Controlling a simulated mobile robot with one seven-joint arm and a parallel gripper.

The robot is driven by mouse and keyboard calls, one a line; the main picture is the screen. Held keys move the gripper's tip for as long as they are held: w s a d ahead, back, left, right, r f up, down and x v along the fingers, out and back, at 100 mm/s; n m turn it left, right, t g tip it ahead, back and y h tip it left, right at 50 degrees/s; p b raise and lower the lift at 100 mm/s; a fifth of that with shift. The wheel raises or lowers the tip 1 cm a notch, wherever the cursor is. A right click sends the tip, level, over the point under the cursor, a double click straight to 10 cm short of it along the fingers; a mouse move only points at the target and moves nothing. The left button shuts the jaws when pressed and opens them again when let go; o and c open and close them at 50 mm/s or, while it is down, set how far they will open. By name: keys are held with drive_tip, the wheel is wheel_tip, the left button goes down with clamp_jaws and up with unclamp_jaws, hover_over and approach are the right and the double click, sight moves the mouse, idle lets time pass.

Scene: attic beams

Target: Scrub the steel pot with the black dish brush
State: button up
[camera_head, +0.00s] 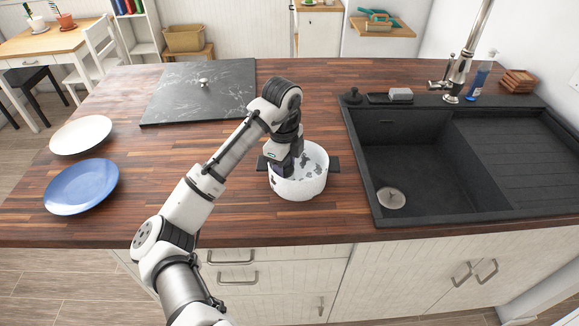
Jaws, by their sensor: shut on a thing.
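The steel pot (308,187) stands on the wooden counter left of the sink. It looks pale, with dark side handles and grey patches inside. My gripper (285,168) points down over the left part of the pot, with its tip at or inside the rim. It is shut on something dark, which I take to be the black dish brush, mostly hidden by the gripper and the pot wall. I cannot tell whether the bristles touch the pot.
A black sink (420,160) with a tap (460,65) is at right. A grey sponge (401,94) and a blue bottle (479,78) stand behind it. A blue plate (81,187), a white plate (81,134) and a dark slab (200,95) lie at left. The counter right of the pot is clear.

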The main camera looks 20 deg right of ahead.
drive_tip(key=shift+r, duration=5.45)
drive_tip(key=shift+s, duration=0.1)
